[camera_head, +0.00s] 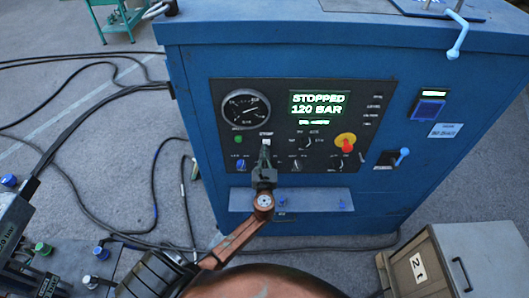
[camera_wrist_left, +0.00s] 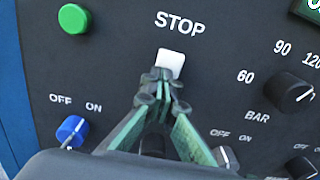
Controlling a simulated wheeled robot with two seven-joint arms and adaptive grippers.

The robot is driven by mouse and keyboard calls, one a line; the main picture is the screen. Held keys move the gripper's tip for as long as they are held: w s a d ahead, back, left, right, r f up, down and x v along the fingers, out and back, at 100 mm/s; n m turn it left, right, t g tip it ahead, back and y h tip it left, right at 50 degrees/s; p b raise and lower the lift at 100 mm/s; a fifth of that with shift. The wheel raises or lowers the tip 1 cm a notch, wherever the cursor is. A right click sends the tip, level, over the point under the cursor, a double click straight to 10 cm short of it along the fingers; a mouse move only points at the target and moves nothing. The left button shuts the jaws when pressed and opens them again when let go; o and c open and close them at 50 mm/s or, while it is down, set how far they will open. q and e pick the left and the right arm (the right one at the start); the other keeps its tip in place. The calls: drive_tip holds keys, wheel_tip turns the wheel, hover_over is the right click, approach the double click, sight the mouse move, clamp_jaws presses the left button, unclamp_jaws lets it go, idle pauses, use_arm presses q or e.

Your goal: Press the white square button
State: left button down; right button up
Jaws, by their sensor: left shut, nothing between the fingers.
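The white square button (camera_head: 266,141) sits on the black control panel (camera_head: 228,98) of a blue cabinet, under the word STOP. In the left wrist view the white button (camera_wrist_left: 170,61) shows just past my fingertips, its lower edge partly hidden by them. My left gripper (camera_head: 265,150) is shut and empty, its tips right at the button's lower edge. In the left wrist view the closed fingertips (camera_wrist_left: 160,78) overlap the button's bottom; I cannot tell whether they touch it. The display (camera_head: 319,104) reads STOPPED, 120 BAR. My right gripper is not in view.
A green button (camera_wrist_left: 74,18) is left of the white one. A blue knob (camera_wrist_left: 72,130) and black knob (camera_wrist_left: 293,93) flank my fingers. A gauge (camera_head: 245,108), a red-yellow emergency knob (camera_head: 345,142) and a blue ledge (camera_head: 310,200) are near. A grey box (camera_head: 480,255) stands at lower right.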

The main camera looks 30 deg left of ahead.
use_arm(q)
drive_tip(key=shift+a+r, duration=0.15)
drive_tip(key=shift+r, duration=0.2)
drive_tip(key=v, duration=1.4)
drive_tip(key=shift+d+f+b, duration=0.2)
drive_tip(key=shift+f+b, duration=0.2)
drive_tip(key=shift+f, duration=0.1)
